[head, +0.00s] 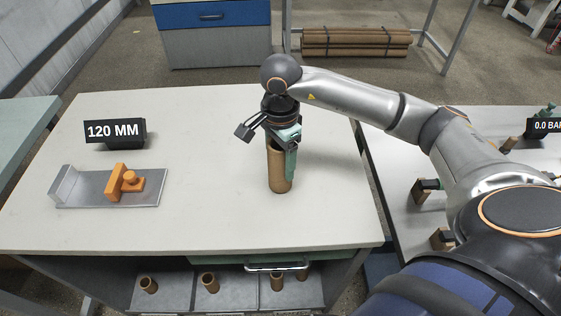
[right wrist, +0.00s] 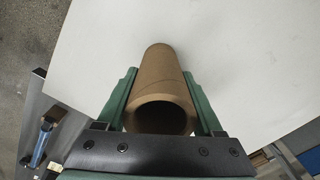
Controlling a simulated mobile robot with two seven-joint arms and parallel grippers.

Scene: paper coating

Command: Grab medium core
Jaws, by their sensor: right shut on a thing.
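A brown cardboard core (head: 279,172) is upright at the right part of the white table (head: 220,220). My right gripper (head: 284,150) is shut on it from above, with its green fingers on either side of the tube. In the right wrist view the core (right wrist: 165,85) lies between the two green fingers (right wrist: 165,115), its open round end facing the camera. I cannot tell whether the core's lower end touches the table. My left gripper does not show.
A 120 MM display (head: 114,133) and a metal fixture with an orange clamp (head: 120,185) stand on the table's left. Several short cores stand in grey bins (head: 180,290) under the table. A second table with equipment (head: 400,160) is at the right. The table's middle is clear.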

